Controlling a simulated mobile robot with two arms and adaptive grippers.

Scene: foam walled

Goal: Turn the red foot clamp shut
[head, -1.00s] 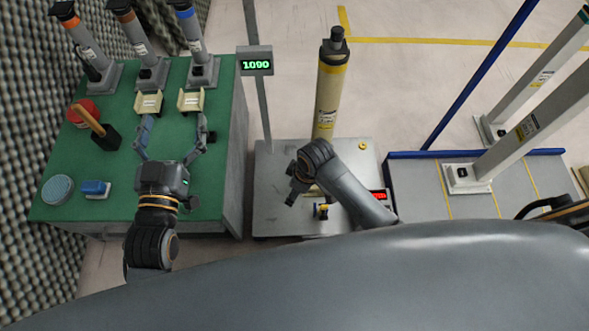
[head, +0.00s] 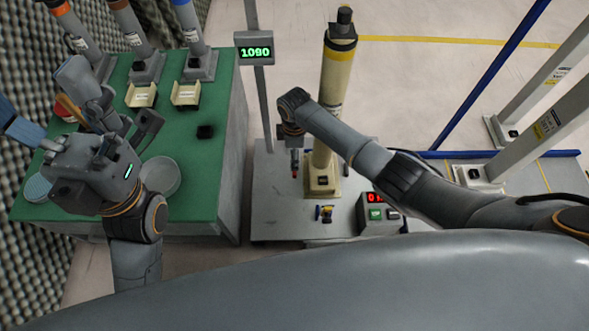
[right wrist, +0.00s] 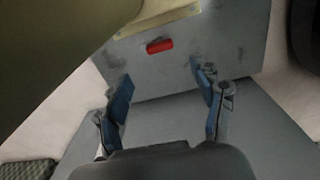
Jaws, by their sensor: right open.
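The red foot clamp (right wrist: 159,46) shows as a short red bar on the grey plate, near the cream foot of the column, in the right wrist view. The cream column (head: 335,90) stands on the grey platform in the head view. My right gripper (right wrist: 161,76) is open and empty, its blue-padded fingers apart; the clamp appears beyond the fingertips. In the head view, my right wrist is left of the column and partly hides the area around its foot. My left gripper (head: 112,105) is raised over the left of the green table, fingers spread and apparently empty.
The green table (head: 215,165) holds several grey posts and two cream trays. A control box (head: 378,212) with a red display stands at the platform's right front. A display pole (head: 254,52) stands behind. White posts stand on the right platform (head: 520,180).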

